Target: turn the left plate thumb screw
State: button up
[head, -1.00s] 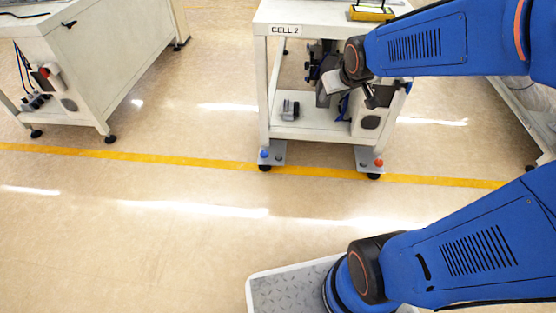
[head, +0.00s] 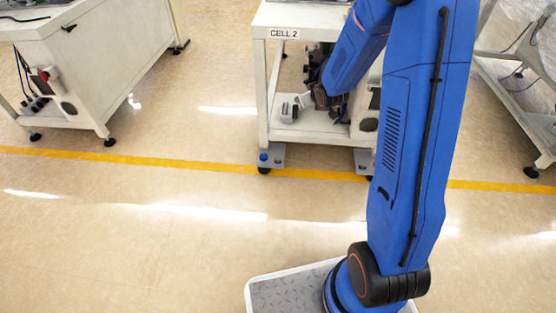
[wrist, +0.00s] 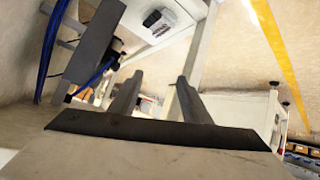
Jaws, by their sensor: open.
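The left foot plate (head: 277,150) sits on the floor under the left front leg of the CELL 2 stand. A blue-topped thumb screw (head: 264,156) stands on it, with a small dark knob beside it. My gripper is at the stand's lower shelf, above and right of the blue screw and apart from it. In the wrist view my gripper's two dark fingers (wrist: 157,95) are spread with nothing between them. I cannot make out the blue screw in the wrist view. My arm hides the right plate's screw in the head view.
The CELL 2 stand (head: 262,85) has a lower shelf (head: 290,131) with a grey block (head: 289,111) near my gripper. Another white bench (head: 95,75) stands at the left.

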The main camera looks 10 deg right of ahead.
jog(key=w+a+f+t+y, duration=0.1)
jog(key=w+f, duration=0.4)
jog(key=f, duration=0.6)
jog(key=t+y, duration=0.4)
jog(key=t, duration=0.2)
send_near(278, 158)
jog(key=x, duration=0.9)
jog(key=shift+w+a, duration=0.2)
jog(key=shift+w, duration=0.2)
jog(key=c, duration=1)
